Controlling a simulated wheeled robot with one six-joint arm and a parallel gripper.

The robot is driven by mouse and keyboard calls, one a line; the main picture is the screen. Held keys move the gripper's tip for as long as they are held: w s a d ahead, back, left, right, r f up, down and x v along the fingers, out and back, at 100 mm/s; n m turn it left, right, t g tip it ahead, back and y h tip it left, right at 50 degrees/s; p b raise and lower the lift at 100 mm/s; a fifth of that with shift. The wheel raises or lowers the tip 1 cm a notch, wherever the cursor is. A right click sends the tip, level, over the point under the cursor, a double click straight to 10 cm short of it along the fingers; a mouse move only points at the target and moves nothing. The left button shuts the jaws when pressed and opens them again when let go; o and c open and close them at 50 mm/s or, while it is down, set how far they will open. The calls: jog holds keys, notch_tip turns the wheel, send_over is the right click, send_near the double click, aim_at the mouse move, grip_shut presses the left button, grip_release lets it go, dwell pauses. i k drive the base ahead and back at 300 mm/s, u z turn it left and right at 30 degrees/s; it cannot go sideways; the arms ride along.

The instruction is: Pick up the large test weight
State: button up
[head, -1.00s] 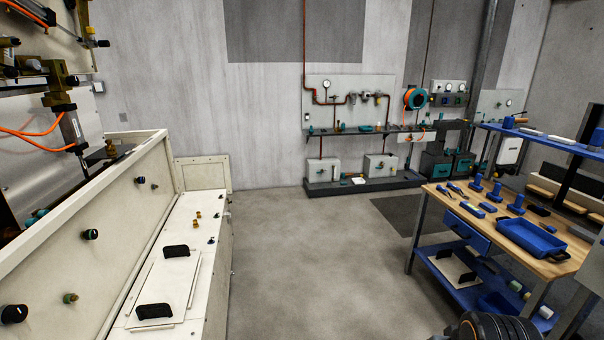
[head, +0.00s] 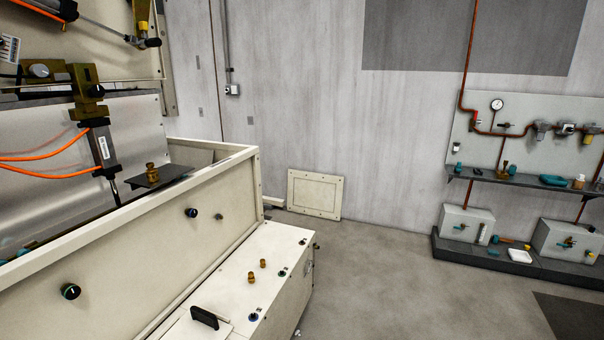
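A brass weight (head: 152,174) with a knobbed top stands upright on a dark plate (head: 166,178) inside the cream hopper (head: 150,240) at left. It looks like the largest brass piece in view. Two smaller brass pieces, a nearer one (head: 251,278) and a farther one (head: 263,263), stand on the cream ledge (head: 222,290) in front of the hopper. My gripper is not in view.
A pneumatic cylinder (head: 103,148) with orange hoses hangs over the hopper, left of the weight. The hopper's front wall rises before the plate. Open floor (head: 380,270) lies right of the ledge. A pipe station with a shelf (head: 530,184) stands at far right.

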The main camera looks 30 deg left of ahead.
aim_at(152, 176)
jog(key=u, duration=0.55)
jog(key=i, duration=1.2)
jog(key=u, duration=0.9)
